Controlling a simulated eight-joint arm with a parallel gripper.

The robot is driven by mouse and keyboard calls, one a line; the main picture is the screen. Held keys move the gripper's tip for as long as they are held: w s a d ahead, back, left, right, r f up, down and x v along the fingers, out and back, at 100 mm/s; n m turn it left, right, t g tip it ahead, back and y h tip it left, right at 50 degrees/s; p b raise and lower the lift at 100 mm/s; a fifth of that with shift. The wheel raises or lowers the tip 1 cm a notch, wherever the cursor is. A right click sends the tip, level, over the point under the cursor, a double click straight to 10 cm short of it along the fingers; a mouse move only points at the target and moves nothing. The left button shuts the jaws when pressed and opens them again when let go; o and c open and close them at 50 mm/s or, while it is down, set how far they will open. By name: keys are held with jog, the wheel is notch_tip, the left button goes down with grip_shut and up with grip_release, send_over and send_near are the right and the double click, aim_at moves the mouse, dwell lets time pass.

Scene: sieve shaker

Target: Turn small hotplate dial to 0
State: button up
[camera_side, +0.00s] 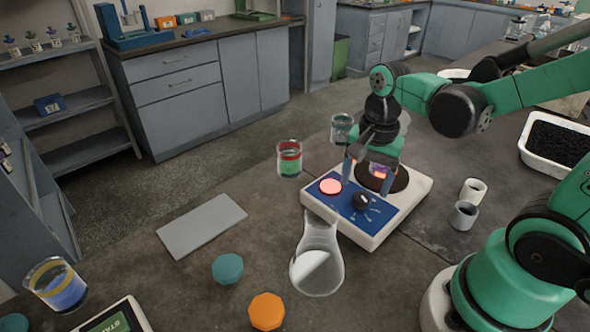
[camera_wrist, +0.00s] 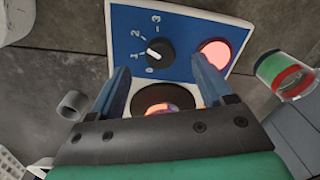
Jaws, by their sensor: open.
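The small hotplate (camera_side: 408,214) is a white box with a blue front panel (camera_side: 345,208) and a dark round plate (camera_side: 400,178). Its black dial (camera_side: 361,201) sits on the panel beside a lit red disc (camera_side: 330,186). In the wrist view the dial (camera_wrist: 160,52) has a white mark on its left side, which seems to point toward 1; the labels 0 to 3 run around its left. My gripper (camera_side: 368,187) is over the hotplate, open and empty. In the wrist view its blue fingers (camera_wrist: 160,72) are apart, with the dial beyond their tips, not between them.
A glass flask (camera_side: 317,262) stands close in front of the hotplate. A beaker with red and green bands (camera_side: 289,158) is to its left, another beaker (camera_side: 341,128) behind. Two small white and grey cups (camera_side: 464,214) are at the right. A grey flat plate (camera_side: 201,226) lies left.

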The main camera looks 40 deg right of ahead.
aim_at(362, 196)
jog(key=shift+f, duration=1.7)
grip_shut()
